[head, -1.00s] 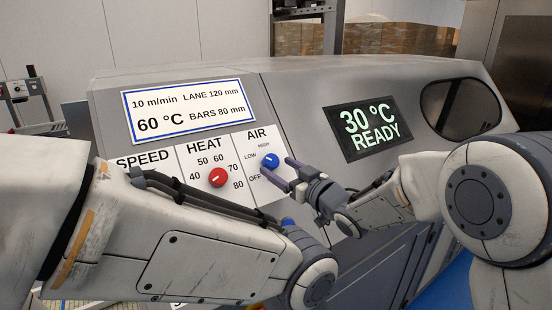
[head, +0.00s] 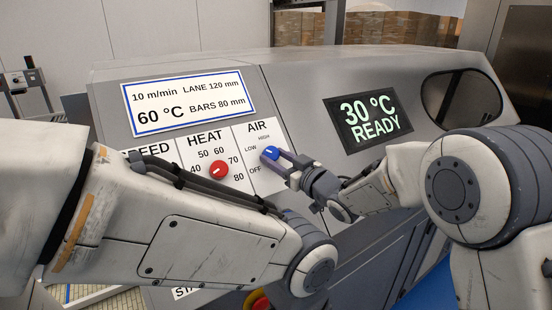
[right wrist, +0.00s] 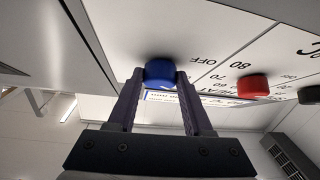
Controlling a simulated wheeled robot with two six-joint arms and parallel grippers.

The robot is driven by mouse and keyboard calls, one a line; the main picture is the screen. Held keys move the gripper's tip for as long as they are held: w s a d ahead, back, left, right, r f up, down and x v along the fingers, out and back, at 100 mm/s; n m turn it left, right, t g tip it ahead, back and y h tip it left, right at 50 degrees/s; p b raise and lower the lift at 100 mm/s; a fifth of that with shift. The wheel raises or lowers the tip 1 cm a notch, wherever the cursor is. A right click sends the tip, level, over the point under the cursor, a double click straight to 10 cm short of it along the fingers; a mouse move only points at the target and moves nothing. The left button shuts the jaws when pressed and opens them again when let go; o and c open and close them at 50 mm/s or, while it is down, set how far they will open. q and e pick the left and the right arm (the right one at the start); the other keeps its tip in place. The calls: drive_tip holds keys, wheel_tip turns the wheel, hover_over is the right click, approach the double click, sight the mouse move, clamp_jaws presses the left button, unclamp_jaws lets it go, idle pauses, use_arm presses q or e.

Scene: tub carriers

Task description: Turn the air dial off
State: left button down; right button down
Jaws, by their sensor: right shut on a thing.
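The blue air dial (head: 269,153) is on the sloped panel under the word AIR, with LOW, HIGH and OFF marked around it. Its small white mark seems to point toward the LOW side. My right gripper (head: 275,157) is shut on the dial. In the right wrist view the dial (right wrist: 160,71) sits between the two fingertips (right wrist: 160,78), with the OFF label beside it. My left arm crosses the front of the panel, and its gripper is out of view.
The red heat dial (head: 218,169) is just left of the air dial. A settings card (head: 188,105) and a dark display (head: 368,121) reading 30 °C READY are higher on the panel. My left forearm covers the panel's lower part. A red and yellow part (head: 257,302) shows below it.

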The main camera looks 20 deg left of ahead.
drive_tip(key=shift+w+n, duration=0.1)
drive_tip(key=shift+n, duration=0.2)
drive_tip(key=n+g+y, duration=0.1)
drive_tip(key=n+g, duration=0.1)
drive_tip(key=shift+w+d+n, duration=0.1)
drive_tip(key=shift+d+n, duration=0.05)
drive_tip(key=shift+n, duration=0.15)
drive_tip(key=n+g, duration=0.1)
drive_tip(key=n+p, duration=0.1)
drive_tip(key=n+g, duration=0.1)
drive_tip(key=shift+w+r+n+g+p, duration=0.2)
drive_tip(key=shift+r+n+g+p, duration=0.1)
drive_tip(key=shift+p, duration=0.1)
drive_tip(key=n+g+p, duration=0.1)
drive_tip(key=n, duration=0.1)
drive_tip(key=n+g+p, duration=0.3)
drive_tip(key=n, duration=0.1)
drive_tip(key=shift+w+r+g, duration=0.15)
drive_tip(key=shift+w+g, duration=0.1)
drive_tip(key=shift+g, duration=0.05)
drive_tip(key=shift+n+g+h+p, duration=0.5)
drive_tip(key=shift+n+h+p, duration=0.2)
drive_tip(key=shift+n+p, duration=0.35)
drive_tip(key=shift+c, duration=1.5)
unclamp_jaws()
